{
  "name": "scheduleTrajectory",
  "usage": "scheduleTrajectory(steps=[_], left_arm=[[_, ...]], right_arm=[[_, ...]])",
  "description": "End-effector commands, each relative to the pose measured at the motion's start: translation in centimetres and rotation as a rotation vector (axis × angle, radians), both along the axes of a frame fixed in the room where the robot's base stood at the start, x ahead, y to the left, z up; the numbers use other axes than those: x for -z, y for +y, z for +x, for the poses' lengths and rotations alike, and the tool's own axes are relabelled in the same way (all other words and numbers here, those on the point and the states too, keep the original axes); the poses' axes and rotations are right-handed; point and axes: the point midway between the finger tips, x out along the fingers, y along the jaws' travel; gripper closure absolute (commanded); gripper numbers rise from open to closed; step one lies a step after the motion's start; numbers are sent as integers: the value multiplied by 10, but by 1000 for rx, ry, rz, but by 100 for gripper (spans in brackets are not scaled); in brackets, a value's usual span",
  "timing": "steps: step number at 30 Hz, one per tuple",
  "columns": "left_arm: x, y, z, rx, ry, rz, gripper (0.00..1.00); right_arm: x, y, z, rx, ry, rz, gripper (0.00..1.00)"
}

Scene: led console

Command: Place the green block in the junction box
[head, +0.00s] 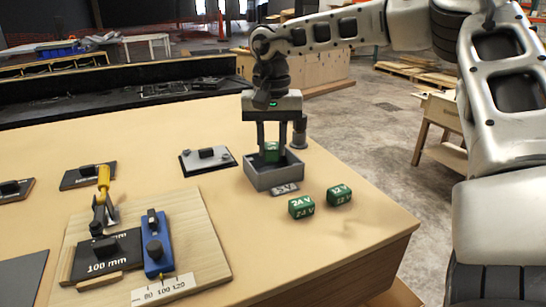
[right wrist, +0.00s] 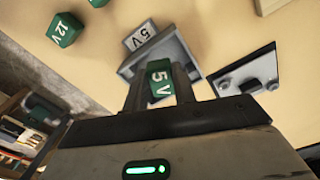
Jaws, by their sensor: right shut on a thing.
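My right gripper (head: 271,150) is shut on a green block (head: 271,151) marked 5 V, which also shows between the fingers in the right wrist view (right wrist: 160,80). The junction box (head: 273,177) is a grey open-topped box on the table, with a grey 5 V label (head: 285,188) at its front. The block is over the box opening, its lower part near the rim; I cannot tell how far inside it is. The box's wall shows behind the block in the right wrist view (right wrist: 178,48). My left gripper is not in view.
Green blocks marked 24 V (head: 301,207) and 12 V (head: 339,194) lie right of the box. A black-and-white plate (head: 206,159) lies to its left. A wooden board (head: 201,230) with a blue device (head: 157,245) and a yellow-handled tool (head: 103,182) lie farther left.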

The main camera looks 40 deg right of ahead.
Motion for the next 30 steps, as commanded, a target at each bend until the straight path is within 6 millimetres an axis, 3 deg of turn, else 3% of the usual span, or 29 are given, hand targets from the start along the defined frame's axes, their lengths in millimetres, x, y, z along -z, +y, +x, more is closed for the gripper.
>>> scheduleTrajectory(steps=[8, 15, 26, 27, 28, 30], left_arm=[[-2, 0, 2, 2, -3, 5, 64], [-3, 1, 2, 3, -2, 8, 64], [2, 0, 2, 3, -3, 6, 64], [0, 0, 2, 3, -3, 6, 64], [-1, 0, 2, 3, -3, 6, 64], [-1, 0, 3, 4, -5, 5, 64]], right_arm=[[19, -12, 10, 0, -1, 1, 96], [50, -14, 11, 1, 1, 1, 96], [55, -14, 11, 1, -2, -1, 96], [53, -14, 11, 1, -2, -1, 62], [53, -14, 11, 1, -2, -1, 54], [53, -14, 11, 1, -2, -1, 52]])
